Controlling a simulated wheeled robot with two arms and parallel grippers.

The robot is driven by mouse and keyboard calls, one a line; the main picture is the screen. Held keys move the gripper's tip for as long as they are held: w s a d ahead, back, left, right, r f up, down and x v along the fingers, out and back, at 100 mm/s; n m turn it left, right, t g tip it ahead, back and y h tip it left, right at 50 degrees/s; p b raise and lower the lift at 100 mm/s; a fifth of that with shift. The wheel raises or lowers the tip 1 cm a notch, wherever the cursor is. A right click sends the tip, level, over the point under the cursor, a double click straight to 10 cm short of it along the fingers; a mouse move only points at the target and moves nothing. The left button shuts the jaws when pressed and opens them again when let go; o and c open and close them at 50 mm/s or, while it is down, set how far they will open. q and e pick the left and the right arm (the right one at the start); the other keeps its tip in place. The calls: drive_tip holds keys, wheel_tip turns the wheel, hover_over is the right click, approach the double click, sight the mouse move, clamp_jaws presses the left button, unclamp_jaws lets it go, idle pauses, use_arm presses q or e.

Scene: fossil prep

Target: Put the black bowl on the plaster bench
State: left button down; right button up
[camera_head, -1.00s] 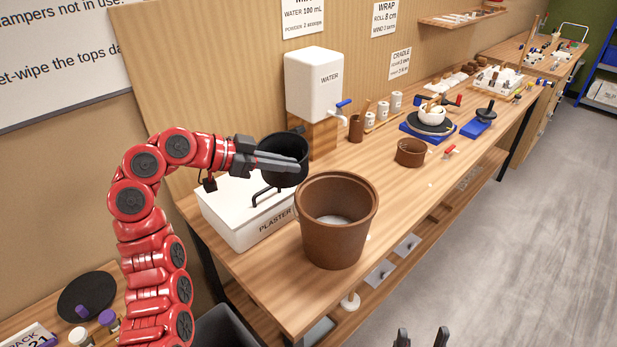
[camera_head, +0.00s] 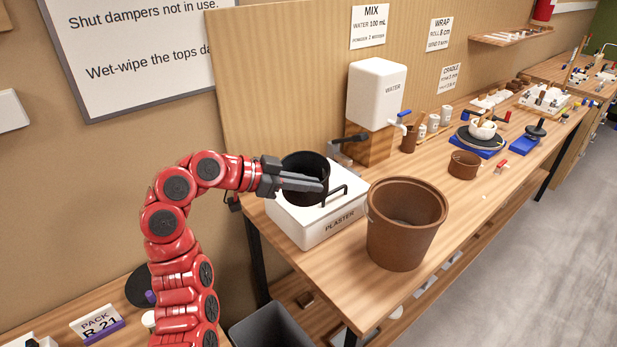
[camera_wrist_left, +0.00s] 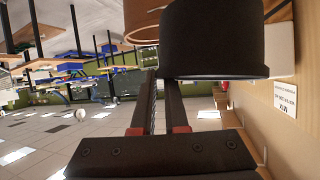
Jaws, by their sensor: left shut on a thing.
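The black bowl (camera_head: 305,166), deep and straight-sided, is held at its rim by my left gripper (camera_head: 318,184). It looks upright, over or just above the white plaster box (camera_head: 318,228) at the near left end of the plaster bench (camera_head: 380,300). I cannot tell whether its base touches the box. In the left wrist view the black bowl (camera_wrist_left: 213,38) fills the space ahead of the fingers (camera_wrist_left: 160,85). My right gripper is out of view.
A large brown bucket (camera_head: 402,235) stands right of the plaster box. A small brown pot (camera_head: 464,165) and a blue-based turntable (camera_head: 478,145) stand farther along. Bare wood lies in front of the pot.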

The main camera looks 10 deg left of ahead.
use_arm(q)
drive_tip(key=shift+d+f, duration=0.1)
drive_tip(key=shift+f, duration=0.35)
drive_tip(key=s+a+f+n+t+y, duration=0.1)
drive_tip(key=a+f+n+t+y, duration=0.1)
drive_tip(key=f, duration=0.6)
drive_tip(key=s+a+f+n+t+y, duration=0.1)
drive_tip(key=a+f+n+t+y, duration=0.1)
drive_tip(key=f+n+y, duration=0.3)
drive_tip(key=s+a+f+n+t+y, duration=0.1)
drive_tip(key=a+f+n+y, duration=0.3)
drive_tip(key=f, duration=0.7)
drive_tip(key=shift+s+a+f+n+t, duration=0.3)
drive_tip(key=shift+s+n+t, duration=0.15)
drive_tip(key=shift+t, duration=0.35)
